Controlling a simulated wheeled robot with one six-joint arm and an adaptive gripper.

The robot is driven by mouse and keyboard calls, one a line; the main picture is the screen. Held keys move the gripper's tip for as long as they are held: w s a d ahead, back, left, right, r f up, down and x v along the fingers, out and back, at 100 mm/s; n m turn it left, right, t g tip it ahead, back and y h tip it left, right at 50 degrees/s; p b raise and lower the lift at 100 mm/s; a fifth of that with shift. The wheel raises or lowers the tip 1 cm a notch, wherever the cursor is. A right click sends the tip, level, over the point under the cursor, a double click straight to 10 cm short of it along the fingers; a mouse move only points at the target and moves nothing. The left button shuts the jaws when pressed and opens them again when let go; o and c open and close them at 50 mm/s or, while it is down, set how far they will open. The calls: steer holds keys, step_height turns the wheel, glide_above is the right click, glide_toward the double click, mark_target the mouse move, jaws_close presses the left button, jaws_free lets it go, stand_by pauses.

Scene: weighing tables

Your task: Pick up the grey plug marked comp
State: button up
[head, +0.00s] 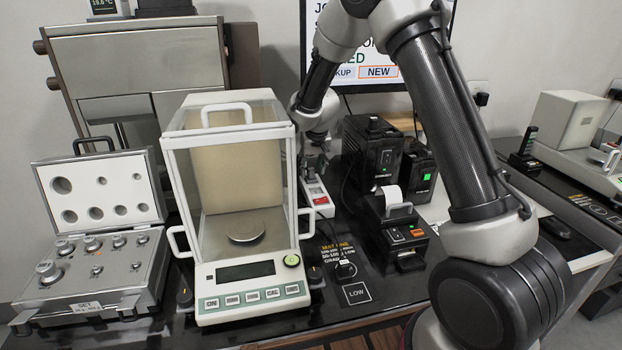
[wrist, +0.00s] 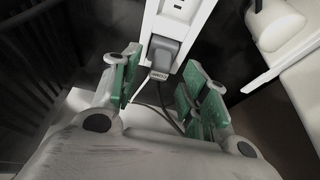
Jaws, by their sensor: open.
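A grey plug (wrist: 165,50) sits in a white power strip (wrist: 178,12) in the wrist view. A small pale tag (wrist: 158,75) hangs at its cable end; its lettering is too small to read. My gripper (wrist: 162,60) is open, with its green-padded fingers on either side of the plug and apart from it. In the head view my gripper (head: 315,150) is over the far end of the power strip (head: 316,190), behind the glass balance, and the plug cannot be made out clearly there.
A glass-walled balance (head: 248,275) stands just left of the strip. Black devices (head: 376,150) and a small printer (head: 398,232) stand to its right. An open weight case (head: 90,290) lies at the far left. A monitor (head: 375,72) stands behind. Dark cable runs below the plug.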

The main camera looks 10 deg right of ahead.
steer(key=shift+x, duration=0.85)
jaws_close()
